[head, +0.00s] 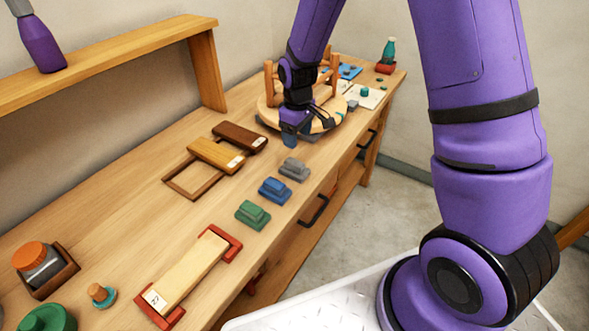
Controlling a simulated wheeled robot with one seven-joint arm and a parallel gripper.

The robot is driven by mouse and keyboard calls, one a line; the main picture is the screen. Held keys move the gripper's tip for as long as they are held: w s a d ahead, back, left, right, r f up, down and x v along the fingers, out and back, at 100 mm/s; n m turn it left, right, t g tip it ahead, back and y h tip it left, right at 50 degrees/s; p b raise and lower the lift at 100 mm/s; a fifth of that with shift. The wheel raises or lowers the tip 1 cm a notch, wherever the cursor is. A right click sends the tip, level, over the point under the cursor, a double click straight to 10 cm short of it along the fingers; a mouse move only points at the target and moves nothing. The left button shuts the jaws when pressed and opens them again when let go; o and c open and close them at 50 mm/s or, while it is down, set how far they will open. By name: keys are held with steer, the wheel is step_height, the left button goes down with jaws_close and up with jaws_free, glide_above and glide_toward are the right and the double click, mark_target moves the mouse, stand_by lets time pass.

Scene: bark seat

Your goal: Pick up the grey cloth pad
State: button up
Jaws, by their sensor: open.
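The grey pad (294,169) lies on the wooden bench, at the far end of a row with a blue pad (274,191) and a green pad (252,215). It looks like a smaller piece on a wider one. My gripper (289,141) points down just beyond the grey pad in the picture, in front of the round wooden board. It is open and appears empty, with the pad outside its fingers. My wrist hides part of the board, and the exact height of the fingertips is hard to tell.
The round board (335,118) carries upright wooden posts close behind my gripper. Left of the pads lie wooden blocks (215,154) and an empty frame (182,184). A long pale block in a red holder (232,242) lies nearer. A shelf (110,62) stands at the back left.

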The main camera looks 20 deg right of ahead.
mark_target(294, 162)
step_height(294, 162, down, 6)
steer(key=shift+f, duration=0.1)
steer(key=shift+w+a+f, duration=0.15)
steer(key=shift+w+f, duration=0.05)
steer(key=shift+f, duration=1)
steer(key=shift+w+a+f, duration=0.1)
steer(key=shift+w+f, duration=0.05)
steer(key=shift+f, duration=1.05)
steer(key=c, duration=1.1)
steer(key=shift+r, duration=0.15)
steer(key=shift+r, duration=0.6)
step_height(294, 162, up, 2)
steer(key=shift+r, duration=0.1)
steer(key=s+r, duration=0.1)
steer(key=s, duration=1.5)
steer(key=shift+r, duration=0.15)
